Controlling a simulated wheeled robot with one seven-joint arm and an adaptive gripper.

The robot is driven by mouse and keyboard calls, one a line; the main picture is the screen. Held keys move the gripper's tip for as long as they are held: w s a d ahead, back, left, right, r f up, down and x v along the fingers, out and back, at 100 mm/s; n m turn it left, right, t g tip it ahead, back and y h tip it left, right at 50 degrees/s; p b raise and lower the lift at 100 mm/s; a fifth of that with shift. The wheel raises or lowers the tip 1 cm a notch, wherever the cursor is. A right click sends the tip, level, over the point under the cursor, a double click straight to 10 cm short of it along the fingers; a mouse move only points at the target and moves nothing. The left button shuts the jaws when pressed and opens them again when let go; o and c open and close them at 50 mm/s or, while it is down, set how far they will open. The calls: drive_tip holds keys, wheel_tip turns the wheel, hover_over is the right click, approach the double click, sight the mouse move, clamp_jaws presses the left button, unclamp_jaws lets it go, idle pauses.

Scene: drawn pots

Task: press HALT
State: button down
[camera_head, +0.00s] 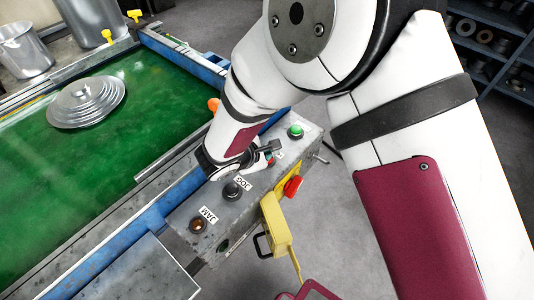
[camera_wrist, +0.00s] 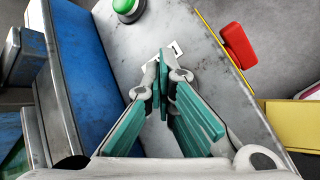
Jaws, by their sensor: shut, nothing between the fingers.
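My gripper (camera_head: 270,150) is shut and empty, low over the grey control panel (camera_head: 182,238); in the wrist view its teal-padded fingers (camera_wrist: 167,82) point at the panel top. A white label (camera_wrist: 174,50) lies just beyond the fingertips, partly hidden and unreadable; I cannot read HALT anywhere. Any button under the fingers is hidden, and I cannot tell if they touch the panel. A green button (camera_head: 296,131) stands beyond the gripper, also in the wrist view (camera_wrist: 127,8). A black knob (camera_head: 232,191) by a JOG label and a brown button (camera_head: 198,226) are on the nearer side.
A red mushroom button (camera_head: 292,186) sticks out of the panel's right side by a yellow bracket (camera_head: 276,226). A green conveyor belt (camera_head: 60,150) with a blue frame runs along the left, carrying stacked metal discs (camera_head: 86,102). Metal pots (camera_head: 24,52) stand at the back.

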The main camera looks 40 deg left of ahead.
drive_tip(key=shift+f+b, duration=0.45)
drive_tip(key=shift+b, duration=0.1)
drive_tip(key=shift+d+f, duration=0.15)
drive_tip(key=shift+f, duration=0.05)
idle(0.5)
drive_tip(key=shift+s+r, duration=0.1)
drive_tip(key=shift+r, duration=0.2)
drive_tip(key=shift+r+p, duration=1)
drive_tip(key=shift+r, duration=2.15)
